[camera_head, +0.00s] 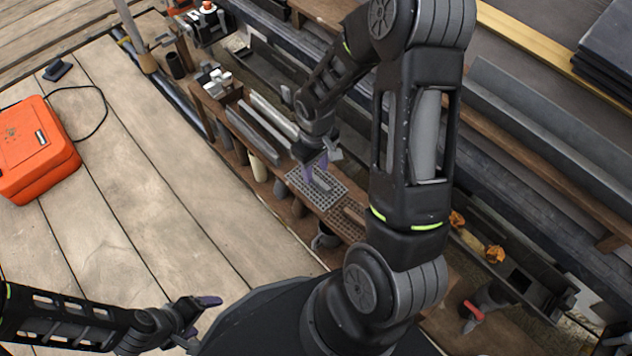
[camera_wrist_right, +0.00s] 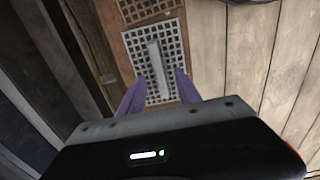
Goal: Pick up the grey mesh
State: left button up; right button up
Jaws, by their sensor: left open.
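The grey mesh (camera_head: 299,182) is a flat perforated plate with a raised light grey bar along its middle. It lies on the wooden rack. In the right wrist view the grey mesh (camera_wrist_right: 173,45) is straight ahead of my fingers. My right gripper (camera_head: 315,168) is over the mesh with its purple fingers spread. In the right wrist view my right gripper (camera_wrist_right: 158,90) has one finger on each side of the bar's line, with a gap between them; contact is unclear. My left gripper (camera_head: 200,320) is open and empty at the lower left, far from the mesh.
A brown perforated plate (camera_head: 347,217) lies beside the grey mesh. An orange case (camera_head: 35,150) lies on the planks (camera_head: 150,190), which are mostly clear. Long bars and trays fill the rack. A red-handled tool (camera_head: 473,311) is at the lower right.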

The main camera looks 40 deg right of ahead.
aim_at(316, 178)
notch_tip(316, 178, down, 3)
jog(key=shift+f+b, duration=0.2)
jog(key=shift+b, duration=0.3)
jog(key=shift+c, duration=0.6)
grip_shut()
